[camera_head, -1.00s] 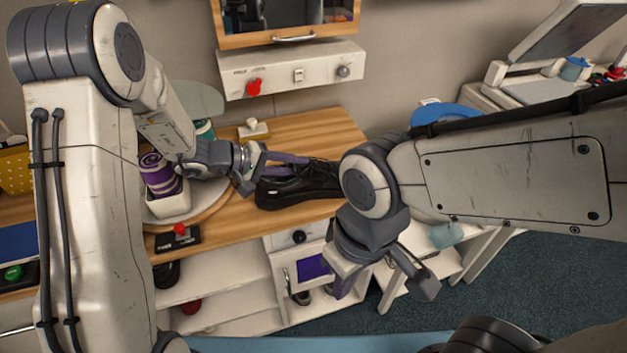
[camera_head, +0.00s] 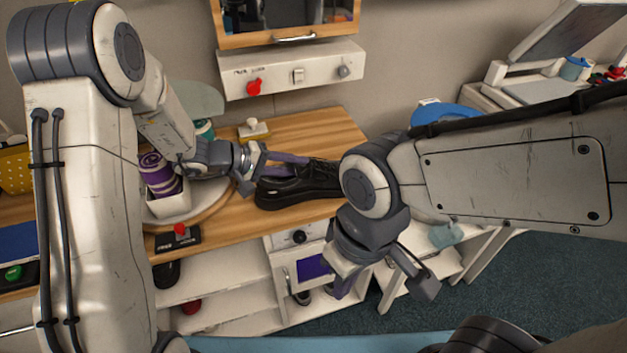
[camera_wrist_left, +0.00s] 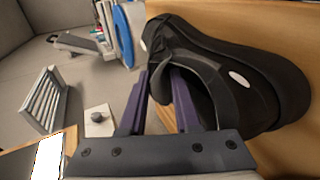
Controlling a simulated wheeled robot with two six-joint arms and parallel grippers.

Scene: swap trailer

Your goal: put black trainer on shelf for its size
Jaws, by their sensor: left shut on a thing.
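A black trainer (camera_head: 300,188) lies on the wooden counter (camera_head: 318,126). The white shelf unit (camera_head: 232,285) stands below the counter. A dark shoe (camera_head: 167,273) is partly visible on its left. No size marks are readable. My right gripper (camera_head: 386,283) is open and empty, right of the unit.
A round tray (camera_head: 212,208) with a white pot and purple roll (camera_head: 158,176) is left of the trainer. A small black box with a red button (camera_head: 178,238) sits at the counter's front. A red thing (camera_head: 192,306) is on a lower shelf.

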